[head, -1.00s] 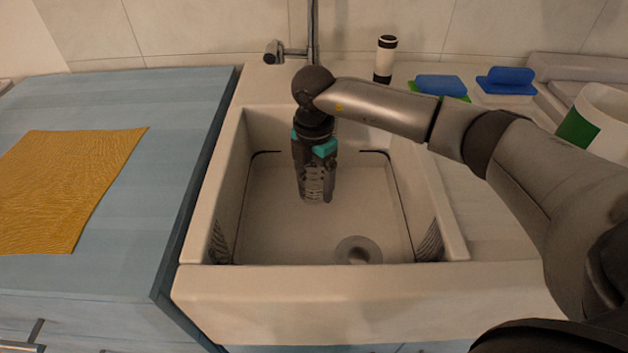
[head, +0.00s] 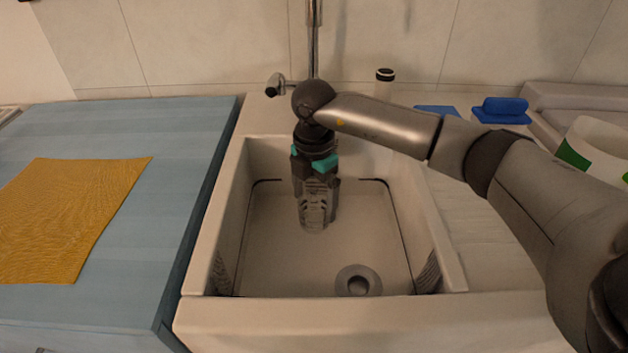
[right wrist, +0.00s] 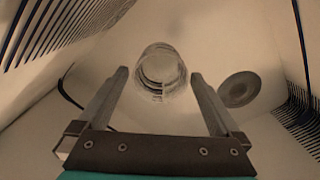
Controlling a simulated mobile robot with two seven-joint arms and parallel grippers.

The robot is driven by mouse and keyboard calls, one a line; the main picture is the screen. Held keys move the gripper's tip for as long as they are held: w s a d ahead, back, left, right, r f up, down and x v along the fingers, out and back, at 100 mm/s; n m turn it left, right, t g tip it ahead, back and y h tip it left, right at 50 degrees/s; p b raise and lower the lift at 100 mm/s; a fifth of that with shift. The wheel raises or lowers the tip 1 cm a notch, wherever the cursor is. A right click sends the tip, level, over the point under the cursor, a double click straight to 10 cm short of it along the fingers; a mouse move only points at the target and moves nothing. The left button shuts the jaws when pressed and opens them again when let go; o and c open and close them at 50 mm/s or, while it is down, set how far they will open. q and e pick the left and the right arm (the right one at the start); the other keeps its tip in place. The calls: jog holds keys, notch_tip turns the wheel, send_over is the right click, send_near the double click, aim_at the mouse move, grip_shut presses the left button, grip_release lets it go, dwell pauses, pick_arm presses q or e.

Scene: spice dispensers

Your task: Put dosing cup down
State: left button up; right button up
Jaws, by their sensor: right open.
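The clear dosing cup (head: 314,219) stands in the white sink basin, left of the drain. In the right wrist view the cup (right wrist: 161,72) shows as a see-through round shape between and beyond the fingertips. My right gripper (head: 317,212) points down into the sink over the cup. In the right wrist view its fingers (right wrist: 160,77) are spread apart, with gaps on both sides of the cup. Its fingers partly hide the cup in the head view. My left gripper is not in view.
The sink (head: 350,310) walls surround the gripper closely. The drain (head: 357,281) is right of the cup. A tap (head: 313,45) rises behind. A dark-capped bottle (head: 385,76), blue sponge (head: 505,105) and white-green container (head: 597,150) stand right. A yellow cloth (head: 65,215) lies left.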

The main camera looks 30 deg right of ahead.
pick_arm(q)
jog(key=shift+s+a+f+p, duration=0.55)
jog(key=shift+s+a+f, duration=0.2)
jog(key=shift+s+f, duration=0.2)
pick_arm(e)
jog(key=shift+r, duration=2.05)
